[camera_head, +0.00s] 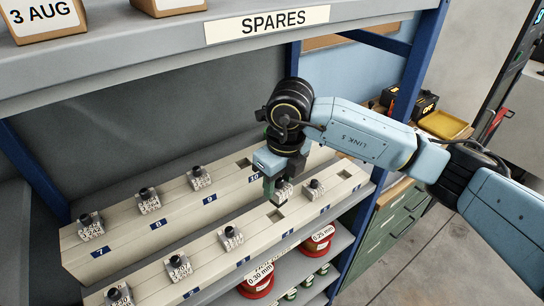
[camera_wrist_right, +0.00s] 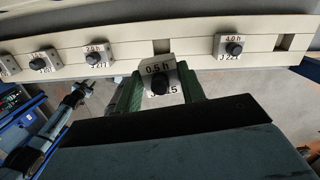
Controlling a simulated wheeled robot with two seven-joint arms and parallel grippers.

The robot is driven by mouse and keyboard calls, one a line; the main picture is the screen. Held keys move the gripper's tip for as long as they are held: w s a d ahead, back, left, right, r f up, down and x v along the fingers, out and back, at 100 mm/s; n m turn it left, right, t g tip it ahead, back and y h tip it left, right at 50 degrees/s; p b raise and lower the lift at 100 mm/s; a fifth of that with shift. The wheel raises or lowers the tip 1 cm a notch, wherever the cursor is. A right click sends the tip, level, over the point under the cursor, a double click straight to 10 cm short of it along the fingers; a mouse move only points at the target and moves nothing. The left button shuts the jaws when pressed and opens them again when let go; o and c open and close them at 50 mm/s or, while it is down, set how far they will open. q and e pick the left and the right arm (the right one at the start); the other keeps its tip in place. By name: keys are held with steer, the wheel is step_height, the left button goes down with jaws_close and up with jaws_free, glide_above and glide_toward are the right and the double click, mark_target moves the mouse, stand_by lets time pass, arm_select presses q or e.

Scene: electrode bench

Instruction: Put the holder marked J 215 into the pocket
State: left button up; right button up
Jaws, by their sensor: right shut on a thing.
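My right gripper (camera_head: 276,188) is shut on a small grey holder (camera_head: 284,193). In the right wrist view the green fingers (camera_wrist_right: 160,92) grip the holder (camera_wrist_right: 152,70) from both sides. Its top reads "0.5 h"; its lower marking starts with J and ends in 5, with the middle digits covered by the black knob. An empty square pocket (camera_head: 277,215) in the front beige rail lies just below the holder in the head view. In the wrist view this pocket (camera_wrist_right: 163,47) shows just beyond the holder. The holder appears above the rail.
Holders stand on both sides of the pocket in the front rail (camera_head: 258,236), such as this right one (camera_head: 315,188). Further empty pockets are at the rail's right end (camera_head: 345,174) and in the back rail (camera_head: 243,162). The SPARES shelf (camera_head: 140,62) overhangs; a blue post (camera_head: 408,85) stands right.

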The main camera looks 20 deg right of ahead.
mark_target(275, 195)
steer(key=shift+w+a+r+m, duration=0.1)
steer(key=shift+w+r+m, duration=0.15)
steer(key=shift+m, duration=0.3)
steer(key=shift+w+a+r+m, duration=0.15)
steer(key=shift+w+m, duration=0.15)
steer(key=shift+m, duration=0.25)
steer(key=shift+s+d+f+b, duration=0.1)
steer(key=shift+f+b, duration=0.3)
steer(key=shift+f, duration=0.7)
steer(key=shift+f+b, duration=1)
steer(key=shift+f, duration=0.95)
steer(key=shift+b, duration=0.4)
steer(key=shift+f+b, duration=1.6)
steer(key=shift+f, duration=0.05)
steer(key=o, duration=1.4)
